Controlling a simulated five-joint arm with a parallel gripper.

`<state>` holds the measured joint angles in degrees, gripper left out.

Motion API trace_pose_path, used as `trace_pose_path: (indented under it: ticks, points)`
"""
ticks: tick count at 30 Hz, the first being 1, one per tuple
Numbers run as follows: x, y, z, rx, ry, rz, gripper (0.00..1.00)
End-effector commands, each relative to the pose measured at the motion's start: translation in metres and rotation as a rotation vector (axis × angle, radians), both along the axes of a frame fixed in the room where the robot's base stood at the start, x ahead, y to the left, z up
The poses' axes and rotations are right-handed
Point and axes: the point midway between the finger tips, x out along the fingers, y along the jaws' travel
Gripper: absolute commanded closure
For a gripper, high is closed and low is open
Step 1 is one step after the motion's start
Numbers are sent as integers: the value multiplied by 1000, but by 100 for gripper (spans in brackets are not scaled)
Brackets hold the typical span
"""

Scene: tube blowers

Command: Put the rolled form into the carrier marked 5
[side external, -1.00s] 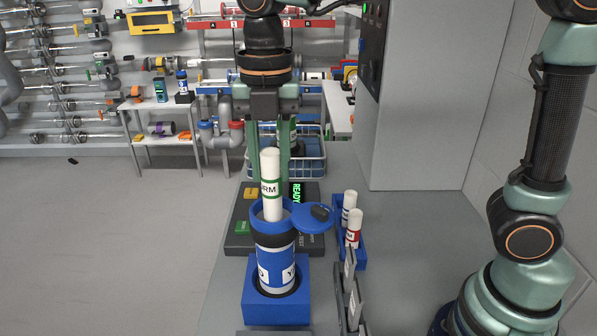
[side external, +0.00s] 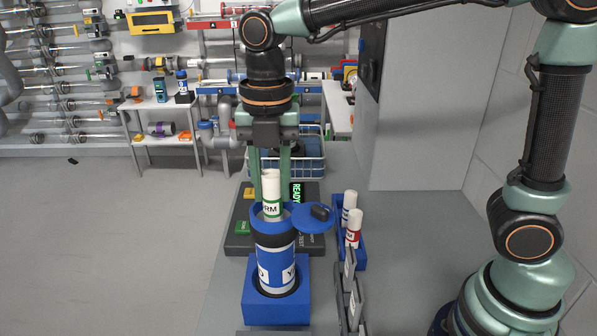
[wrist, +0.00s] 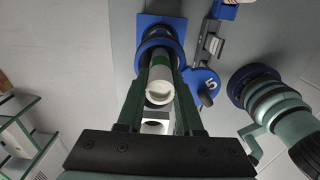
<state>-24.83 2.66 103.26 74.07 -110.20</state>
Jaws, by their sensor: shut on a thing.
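The rolled form (side external: 271,185) is a white tube with a green band and part of a label. It stands about upright in the side view, its lower end inside the mouth of the blue carrier (side external: 276,265). My gripper (side external: 271,190) is shut on the form, one green finger on each side. In the wrist view the form's white open end (wrist: 160,92) faces me, between the fingers. The carrier's round lid (side external: 314,216) is swung open to the right; it bears a 5 in the wrist view (wrist: 203,80). The form's lower end is hidden.
The carrier stands in a blue square base (side external: 276,305). A blue rack (side external: 349,246) with two white tubes, one red-banded, stands to the right, with grey upright plates (side external: 350,290) in front.

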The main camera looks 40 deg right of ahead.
Motion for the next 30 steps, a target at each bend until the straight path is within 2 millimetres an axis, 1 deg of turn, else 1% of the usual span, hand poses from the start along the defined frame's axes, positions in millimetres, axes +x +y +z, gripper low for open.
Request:
trace_pose_path:
  ticks: [9, 18, 19, 20, 21, 30]
  points:
    - [0, 0, -10, -1, 1, 0, 100]
    - [0, 0, -11, 0, 0, 0, 100]
    - [0, 0, -11, 0, 0, 0, 57]
    - [0, 0, -11, 0, 0, 0, 46]
    - [0, 0, -11, 0, 0, 0, 31]
    - [0, 0, -11, 0, 0, 0, 30]
